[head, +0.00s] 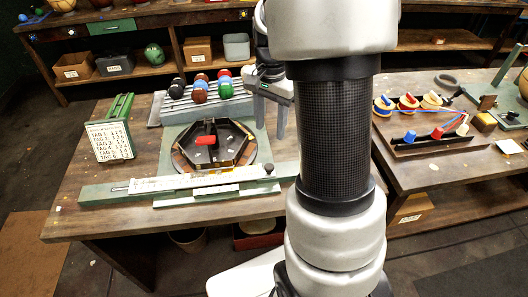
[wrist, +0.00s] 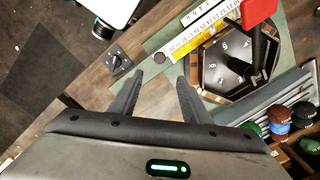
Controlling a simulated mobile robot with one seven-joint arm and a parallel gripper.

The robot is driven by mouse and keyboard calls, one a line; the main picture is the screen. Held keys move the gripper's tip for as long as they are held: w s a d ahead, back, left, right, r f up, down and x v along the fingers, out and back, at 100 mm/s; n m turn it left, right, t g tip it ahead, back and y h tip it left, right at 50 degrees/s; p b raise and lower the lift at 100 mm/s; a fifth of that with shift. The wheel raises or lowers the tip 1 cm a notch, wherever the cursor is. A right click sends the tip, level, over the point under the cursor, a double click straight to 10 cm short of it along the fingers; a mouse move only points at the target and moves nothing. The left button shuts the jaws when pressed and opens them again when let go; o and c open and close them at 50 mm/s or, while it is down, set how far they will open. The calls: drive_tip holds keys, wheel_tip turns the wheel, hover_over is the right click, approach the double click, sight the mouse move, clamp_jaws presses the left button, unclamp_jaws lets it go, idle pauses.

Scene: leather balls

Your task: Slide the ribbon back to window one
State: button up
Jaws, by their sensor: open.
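A long pale ribbon with printed numbers (head: 190,181) lies in a green-grey rail (head: 110,196) along the front of the left bench. A dark knob (head: 269,169) stands at the rail's right end; a dark knob on a small plate also shows in the wrist view (wrist: 117,61). My gripper (head: 265,122) is open and empty above the bench's right side, behind the knob. Its two fingers point down, apart from ribbon and knob (wrist: 161,80). I cannot tell which window is number one.
A dark hexagonal tray (head: 184,156) with a red-topped lever (head: 205,140) sits just behind the rail. A rack of coloured balls (head: 199,90) stands behind it. A tag board (head: 109,138) is at the left. My arm hides the bench's right edge.

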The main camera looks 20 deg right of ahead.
sight(270, 166)
wheel_tip(270, 166, down, 15)
drive_tip(key=shift+f, duration=0.15)
drive_tip(key=shift+c, duration=0.3)
clamp_jaws()
